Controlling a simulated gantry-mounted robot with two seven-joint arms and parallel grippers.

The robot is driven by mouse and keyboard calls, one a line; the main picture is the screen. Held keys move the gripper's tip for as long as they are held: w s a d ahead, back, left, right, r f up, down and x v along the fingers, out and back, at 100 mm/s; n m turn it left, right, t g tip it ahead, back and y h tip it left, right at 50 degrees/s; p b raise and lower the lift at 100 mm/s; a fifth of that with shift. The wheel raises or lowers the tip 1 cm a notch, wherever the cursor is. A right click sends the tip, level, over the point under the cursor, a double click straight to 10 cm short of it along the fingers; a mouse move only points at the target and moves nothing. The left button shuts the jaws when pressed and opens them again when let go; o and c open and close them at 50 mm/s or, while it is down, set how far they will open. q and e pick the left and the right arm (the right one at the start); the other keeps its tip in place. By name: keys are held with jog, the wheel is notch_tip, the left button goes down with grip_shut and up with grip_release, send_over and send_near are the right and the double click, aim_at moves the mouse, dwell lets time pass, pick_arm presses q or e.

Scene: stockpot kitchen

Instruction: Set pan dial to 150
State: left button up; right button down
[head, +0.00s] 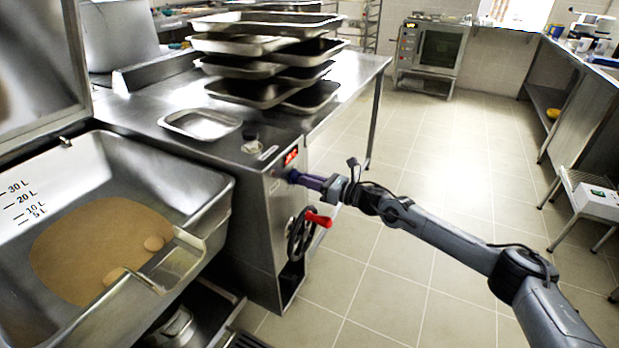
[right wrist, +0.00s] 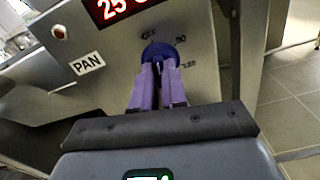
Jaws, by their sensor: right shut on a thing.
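In the head view my right gripper (head: 297,177) meets the panel just below the red display (head: 291,156). The fingers hide much of the dial. My left gripper is not seen.
A handwheel (head: 301,234) with a red handle (head: 318,219) sticks out below my right gripper. The tilting pan (head: 215,205) with brown liquid is at the left. Stacked trays (head: 262,45) stand on the steel counter. The tiled floor (head: 440,160) to the right is open.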

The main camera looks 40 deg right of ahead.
jog(key=m+p, duration=0.4)
jog(key=m, duration=0.6)
jog(key=m+p, duration=0.4)
jog(key=m, duration=0.6)
jog(key=m+p, duration=0.4)
jog(key=m, duration=0.6)
jog(key=shift+f+p, duration=0.3)
jog(key=shift+p, duration=0.1)
jog(key=shift+f+m+p, duration=0.1)
jog(key=shift+m+p, duration=0.25)
jog(key=shift+m, duration=1.55)
jog(key=c, duration=1.2)
grip_release()
jog(key=shift+o, duration=0.2)
jog(key=shift+s, duration=0.1)
